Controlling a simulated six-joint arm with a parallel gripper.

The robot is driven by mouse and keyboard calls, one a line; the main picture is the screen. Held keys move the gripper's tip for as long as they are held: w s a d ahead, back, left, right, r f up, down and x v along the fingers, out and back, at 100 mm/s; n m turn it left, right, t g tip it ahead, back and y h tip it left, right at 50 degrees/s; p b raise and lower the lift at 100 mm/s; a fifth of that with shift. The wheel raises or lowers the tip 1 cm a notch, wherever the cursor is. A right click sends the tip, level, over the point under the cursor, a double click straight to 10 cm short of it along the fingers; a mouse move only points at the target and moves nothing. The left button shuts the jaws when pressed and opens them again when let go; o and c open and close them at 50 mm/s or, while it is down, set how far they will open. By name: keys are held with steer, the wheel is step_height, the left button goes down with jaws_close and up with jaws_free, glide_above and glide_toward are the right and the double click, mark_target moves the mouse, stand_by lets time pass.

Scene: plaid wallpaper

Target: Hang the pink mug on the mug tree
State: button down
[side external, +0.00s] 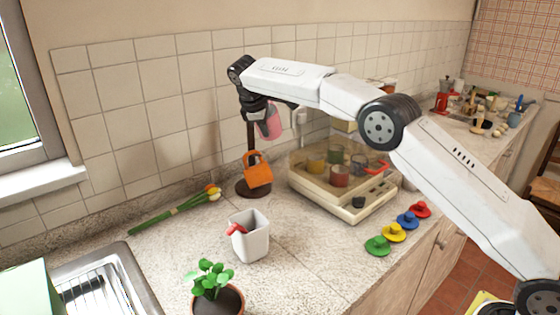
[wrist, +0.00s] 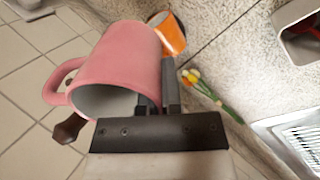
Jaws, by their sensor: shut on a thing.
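The pink mug (side external: 274,122) is held up beside the upper part of the dark brown mug tree (side external: 251,136). My gripper (side external: 264,122) is shut on the mug's wall. In the wrist view the pink mug (wrist: 118,62) lies tilted, its handle (wrist: 62,78) to the left and its mouth toward the camera. My gripper's fingers (wrist: 163,92) are at its right side. A brown wooden end (wrist: 68,128) shows close below the handle; I cannot tell whether it passes through. An orange mug (side external: 258,170) hangs lower on the tree, and shows in the wrist view (wrist: 168,36).
A glass-sided case (side external: 352,212) with several coloured cups stands right of the tree. Tulips (side external: 180,208) lie to the left. A white pot (side external: 250,240), a plant (side external: 212,280) and several coloured hat-shaped pieces (side external: 394,233) stand in front. The tiled wall is close behind.

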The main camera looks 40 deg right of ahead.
steer(key=shift+w+a, duration=0.15)
steer(key=shift+w, duration=0.15)
steer(key=shift+w+a+f, duration=0.15)
steer(key=shift+w+f, duration=0.4)
steer(key=shift+f, duration=0.05)
stand_by(0.4)
steer(key=c, duration=0.7)
jaws_free()
steer(key=shift+f, duration=0.1)
steer(key=shift+s+r, duration=0.25)
steer(key=shift+r, duration=0.15)
